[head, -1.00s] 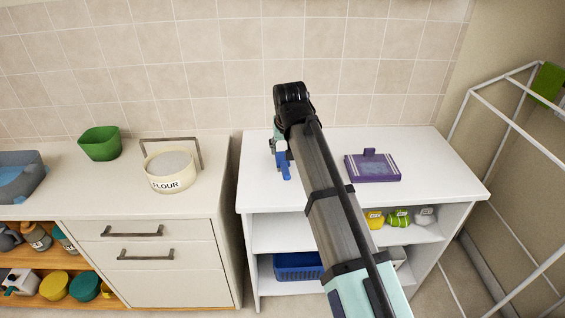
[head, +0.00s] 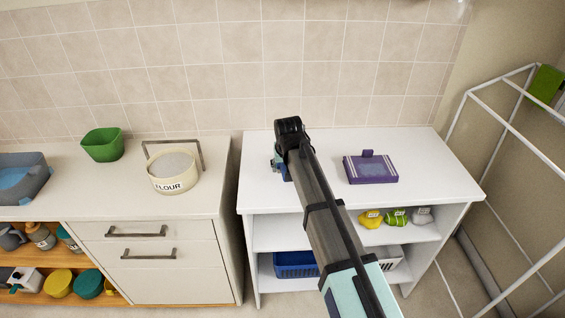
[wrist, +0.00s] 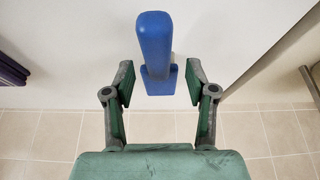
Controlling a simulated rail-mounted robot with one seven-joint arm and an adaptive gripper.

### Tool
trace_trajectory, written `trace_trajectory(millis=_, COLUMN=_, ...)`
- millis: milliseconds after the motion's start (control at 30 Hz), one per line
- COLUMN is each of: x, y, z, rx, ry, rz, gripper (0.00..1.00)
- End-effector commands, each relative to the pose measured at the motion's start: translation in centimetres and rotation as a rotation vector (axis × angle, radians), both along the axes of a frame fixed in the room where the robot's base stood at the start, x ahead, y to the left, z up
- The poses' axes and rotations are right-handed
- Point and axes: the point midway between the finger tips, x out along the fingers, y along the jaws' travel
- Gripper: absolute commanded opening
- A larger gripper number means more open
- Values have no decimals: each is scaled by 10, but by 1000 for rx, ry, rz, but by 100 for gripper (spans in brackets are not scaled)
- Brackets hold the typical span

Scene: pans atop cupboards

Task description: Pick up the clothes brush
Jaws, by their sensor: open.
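The clothes brush (wrist: 154,42) is blue, with a long rounded handle and a wider flat end. In the wrist view it lies between the fingers of my gripper (wrist: 160,84), with a gap on both sides. My gripper is open. In the head view my gripper is over the back left of the white cupboard top (head: 420,165), and my arm hides most of the brush. Only a small blue patch shows beside the arm there.
A purple box-like thing (head: 370,168) lies on the right of the same top. The tiled wall is close behind. On the left counter stand a flour tin (head: 172,176) and a green bowl (head: 103,145). A white rack (head: 500,120) stands at the right.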

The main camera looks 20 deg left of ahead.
Motion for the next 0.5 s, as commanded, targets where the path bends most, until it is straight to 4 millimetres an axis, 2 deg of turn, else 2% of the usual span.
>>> trace_trajectory(millis=233, x=12, y=4, z=-25, rx=-1, ry=2, rz=0, gripper=56)
trace_trajectory(millis=500, x=12, y=4, z=-29, rx=0, ry=0, rz=0, gripper=56)
